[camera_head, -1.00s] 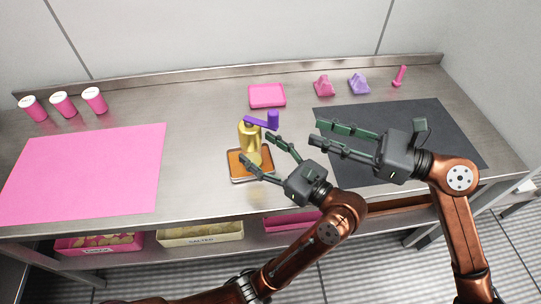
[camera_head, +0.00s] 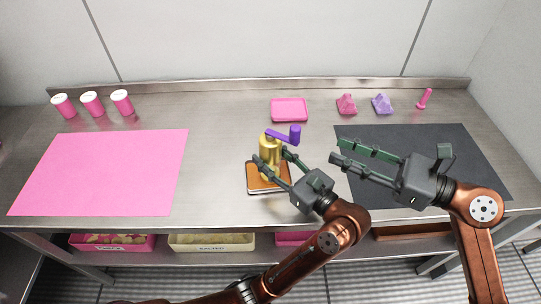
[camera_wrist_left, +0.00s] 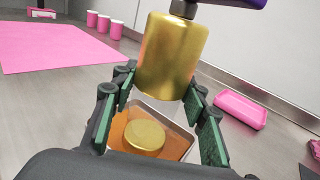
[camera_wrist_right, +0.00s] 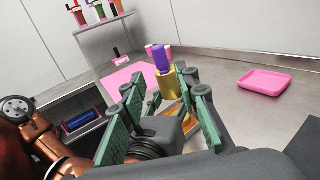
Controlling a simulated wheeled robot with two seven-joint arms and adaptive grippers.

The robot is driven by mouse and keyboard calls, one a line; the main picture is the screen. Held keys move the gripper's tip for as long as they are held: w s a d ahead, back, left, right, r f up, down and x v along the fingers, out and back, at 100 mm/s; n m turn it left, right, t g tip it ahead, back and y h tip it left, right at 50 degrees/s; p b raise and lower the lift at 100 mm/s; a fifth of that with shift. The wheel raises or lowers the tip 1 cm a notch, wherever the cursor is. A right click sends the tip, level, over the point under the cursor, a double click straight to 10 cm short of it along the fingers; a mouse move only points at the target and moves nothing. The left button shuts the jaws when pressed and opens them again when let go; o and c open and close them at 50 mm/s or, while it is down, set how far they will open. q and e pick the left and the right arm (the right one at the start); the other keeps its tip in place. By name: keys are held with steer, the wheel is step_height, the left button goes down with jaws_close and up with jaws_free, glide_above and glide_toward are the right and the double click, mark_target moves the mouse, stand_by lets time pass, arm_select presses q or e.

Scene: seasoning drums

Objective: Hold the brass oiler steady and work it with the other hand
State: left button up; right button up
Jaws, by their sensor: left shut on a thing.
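The brass oiler (camera_head: 268,150) is an upright gold cylinder with a purple crank handle (camera_head: 283,135) on top, which points right. It stands on an orange-brown pad in a small shallow tray (camera_head: 267,191). My left gripper (camera_head: 272,156) is shut on the oiler, one finger on each side of the body. My right gripper (camera_head: 338,150) is open and empty, to the right of the handle and apart from it. The handle's upright knob (camera_wrist_right: 161,57) shows beyond its fingers in the right wrist view.
A pink tray (camera_head: 289,108) lies behind the oiler. Two wedge-shaped pieces and a pink peg (camera_head: 425,98) stand at the back right. A dark mat (camera_head: 460,160) lies under my right arm. A pink mat (camera_head: 100,170) and three pink drums (camera_head: 92,103) are at left.

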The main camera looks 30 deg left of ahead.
arm_select(q)
steer(key=c, duration=0.8)
arm_select(e)
steer(key=shift+c, duration=0.6)
steer(key=shift+w+n, duration=0.2)
steer(key=shift+n, duration=0.2)
steer(key=c, duration=0.3)
steer(key=n, duration=0.1)
steer(key=w+n, duration=0.1)
steer(key=shift+w+d+n, duration=0.15)
steer(key=shift+w+n, duration=0.1)
steer(key=shift+n, duration=0.15)
steer(key=c, duration=0.3)
steer(key=w+n, duration=0.1)
steer(key=n, duration=0.2)
steer(key=shift+w+d+r+n, duration=0.1)
steer(key=shift+w+d+n, duration=0.1)
steer(key=shift+w+n, duration=0.15)
jaws_close()
steer(key=w+n, duration=0.1)
steer(key=n, duration=0.3)
steer(key=w+n+g, duration=0.1)
steer(key=n, duration=0.3)
steer(key=w+d+n, duration=0.1)
steer(key=w+n, duration=0.1)
steer(key=n, duration=0.2)
steer(key=shift+g, duration=0.3)
